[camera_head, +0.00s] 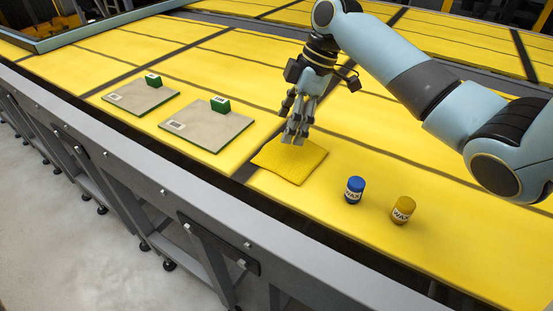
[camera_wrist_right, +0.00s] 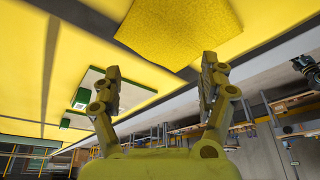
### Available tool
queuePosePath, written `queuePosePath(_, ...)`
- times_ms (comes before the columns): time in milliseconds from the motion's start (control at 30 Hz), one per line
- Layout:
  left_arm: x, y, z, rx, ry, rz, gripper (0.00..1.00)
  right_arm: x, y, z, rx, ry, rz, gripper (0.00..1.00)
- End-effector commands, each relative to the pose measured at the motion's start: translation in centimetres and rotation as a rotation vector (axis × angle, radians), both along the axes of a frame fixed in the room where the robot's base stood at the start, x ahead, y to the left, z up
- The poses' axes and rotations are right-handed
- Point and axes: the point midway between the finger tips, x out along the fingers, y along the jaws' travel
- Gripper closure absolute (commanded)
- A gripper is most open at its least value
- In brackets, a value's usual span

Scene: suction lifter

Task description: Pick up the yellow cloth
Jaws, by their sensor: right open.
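The yellow cloth (camera_head: 290,163) lies flat on the yellow table, a slightly darker square near the front edge. It also shows at the top of the right wrist view (camera_wrist_right: 180,30). My right gripper (camera_head: 293,138) is over the far edge of the cloth, fingers pointing down. In the right wrist view its two fingers (camera_wrist_right: 160,75) are spread apart with nothing between them. I cannot tell how high the fingertips are above the cloth. My left gripper is not in view.
A blue wax can (camera_head: 354,190) and a yellow wax can (camera_head: 403,210) stand right of the cloth. Two beige panels (camera_head: 140,94) (camera_head: 205,125) with green blocks (camera_head: 220,105) lie to the left. A grey rail (camera_head: 150,190) runs along the front. The table behind is mostly clear.

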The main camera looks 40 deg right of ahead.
Motion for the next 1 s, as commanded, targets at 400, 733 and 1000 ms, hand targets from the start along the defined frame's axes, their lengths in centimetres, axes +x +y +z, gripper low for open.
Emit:
queuePosePath(400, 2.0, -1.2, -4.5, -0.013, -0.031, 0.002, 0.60, 0.8, 1.7, -5.2, 0.002, 0.000, -0.001, 0.23)
queuePosePath(733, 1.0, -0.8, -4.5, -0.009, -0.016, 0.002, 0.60, 0.8, 1.8, -5.3, 0.001, 0.001, -0.001, 0.23)
queuePosePath(1000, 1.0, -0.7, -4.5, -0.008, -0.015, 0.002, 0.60, 0.8, 1.8, -5.4, 0.001, 0.001, -0.001, 0.28)
